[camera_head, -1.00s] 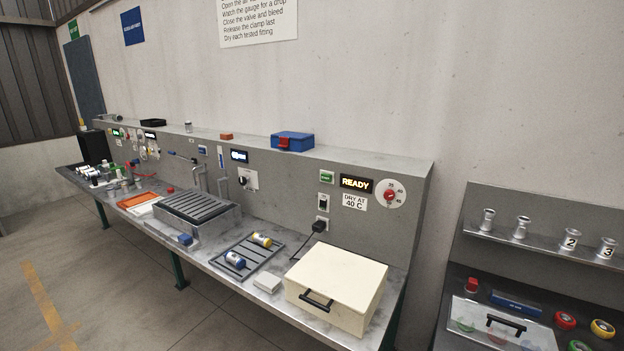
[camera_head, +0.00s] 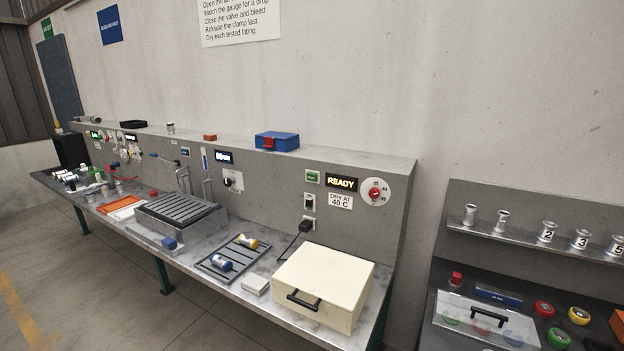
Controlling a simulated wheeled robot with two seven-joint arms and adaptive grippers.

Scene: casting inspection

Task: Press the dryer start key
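The cream dryer box (camera_head: 322,286) with a black handle (camera_head: 303,300) stands shut on the right end of the long bench. On the grey panel behind it is a small green key or label (camera_head: 312,177), its lettering too small to read. Beside it are a lit "READY" display (camera_head: 341,183) and a dial with a red knob (camera_head: 374,192). Below are a "DRY AT 40 C" label (camera_head: 340,201) and a dark switch (camera_head: 309,201). Neither of my grippers is in view.
A black plug (camera_head: 306,226) with a cord sits by the dryer. A grey rack (camera_head: 218,276) with two fittings lies left of it. A blue box (camera_head: 277,141) stands on the panel's top ledge. A separate shelf unit (camera_head: 540,208) stands right, across a gap.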

